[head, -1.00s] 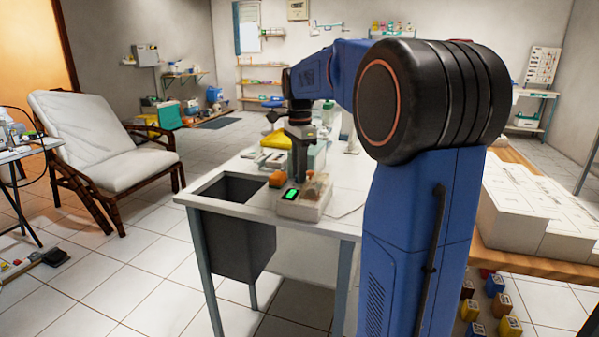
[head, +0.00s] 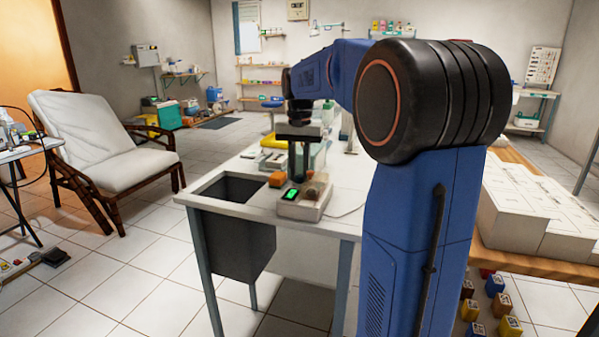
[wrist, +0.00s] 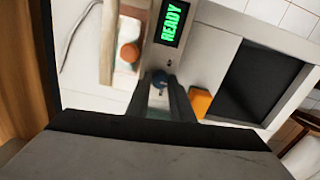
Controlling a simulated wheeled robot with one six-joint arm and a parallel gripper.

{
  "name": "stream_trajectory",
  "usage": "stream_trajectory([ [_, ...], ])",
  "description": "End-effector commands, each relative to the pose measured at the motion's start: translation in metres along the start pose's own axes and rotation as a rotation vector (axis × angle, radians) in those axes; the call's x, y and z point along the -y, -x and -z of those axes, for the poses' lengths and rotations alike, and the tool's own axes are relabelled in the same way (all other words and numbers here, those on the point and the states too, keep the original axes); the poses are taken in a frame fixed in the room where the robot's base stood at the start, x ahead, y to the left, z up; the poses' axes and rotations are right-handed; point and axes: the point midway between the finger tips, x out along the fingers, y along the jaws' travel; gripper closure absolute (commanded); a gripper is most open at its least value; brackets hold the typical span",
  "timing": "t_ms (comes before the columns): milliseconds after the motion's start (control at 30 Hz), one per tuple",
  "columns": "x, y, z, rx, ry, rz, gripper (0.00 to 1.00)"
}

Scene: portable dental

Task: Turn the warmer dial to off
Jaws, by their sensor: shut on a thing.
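The warmer (head: 312,207) is a small pale box on the white table, with a lit green display (head: 291,194). In the wrist view the display (wrist: 172,24) reads READY. A small dark blue round knob, which looks like the dial (wrist: 160,77), sits between my fingertips below the display. My gripper (head: 299,180) points straight down over the warmer, and its two fingers (wrist: 163,92) are closed on the knob. The knob's pointer and markings cannot be made out.
An orange block (head: 276,180) lies next to the warmer; it also shows in the wrist view (wrist: 201,101). A dark open bin (head: 232,189) is set into the table's left end. A thin cable (head: 347,211) lies right of the warmer. Boxes stand behind my gripper.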

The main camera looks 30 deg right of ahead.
Motion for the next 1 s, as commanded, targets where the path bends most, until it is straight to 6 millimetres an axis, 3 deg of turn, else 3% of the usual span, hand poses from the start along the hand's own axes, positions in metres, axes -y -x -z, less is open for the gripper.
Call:
stream_trajectory([
  [1000, 0.0003, 0.0011, 0.0005, -0.003, 0.912, 0.000, 1.00],
])
